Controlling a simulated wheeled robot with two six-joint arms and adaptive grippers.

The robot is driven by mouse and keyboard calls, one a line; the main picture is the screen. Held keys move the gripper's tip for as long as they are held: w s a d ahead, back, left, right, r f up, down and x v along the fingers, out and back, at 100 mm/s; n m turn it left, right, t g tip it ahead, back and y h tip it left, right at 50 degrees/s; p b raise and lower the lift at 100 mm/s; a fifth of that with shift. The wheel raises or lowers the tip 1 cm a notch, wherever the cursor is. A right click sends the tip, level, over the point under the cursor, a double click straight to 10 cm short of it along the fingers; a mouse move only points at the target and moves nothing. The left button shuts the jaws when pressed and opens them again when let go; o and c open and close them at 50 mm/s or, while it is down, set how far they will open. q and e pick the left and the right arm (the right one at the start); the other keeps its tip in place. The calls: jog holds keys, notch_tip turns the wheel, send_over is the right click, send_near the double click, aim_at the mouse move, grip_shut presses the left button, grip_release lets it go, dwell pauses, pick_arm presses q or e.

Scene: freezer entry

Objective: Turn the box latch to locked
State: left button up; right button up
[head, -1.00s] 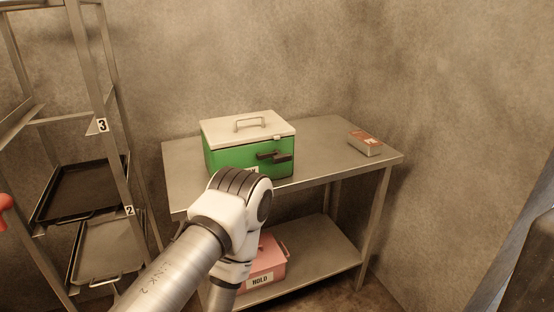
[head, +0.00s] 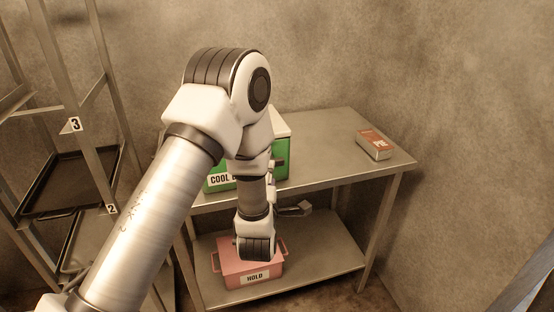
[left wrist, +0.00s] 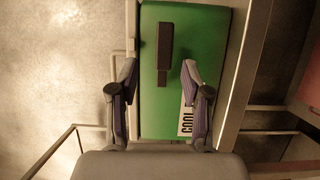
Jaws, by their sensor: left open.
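The green cool box (head: 217,183) with a pale lid stands on the steel table (head: 330,150), largely hidden by my left arm in the head view. Its dark latch (head: 281,162) shows partly at the right of its front. In the head view, the gripper (head: 298,209) shows small below the tabletop edge.
A pink box (head: 232,268) labelled HOLD sits on the lower shelf (head: 325,255), behind my wrist in the head view. A small red-topped tin (head: 375,145) lies at the table's right. A rack with dark trays (head: 75,180) stands at left. The tabletop's middle is bare.

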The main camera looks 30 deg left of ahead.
pick_arm(q)
jog(key=x, duration=0.2)
jog(key=p+x, duration=0.1)
jog(key=x, duration=0.3)
jog(key=shift+w+d+f, duration=0.1)
jog(key=shift+w+f, duration=0.2)
jog(key=shift+w, duration=0.15)
jog(key=shift+r, duration=0.1)
grip_shut()
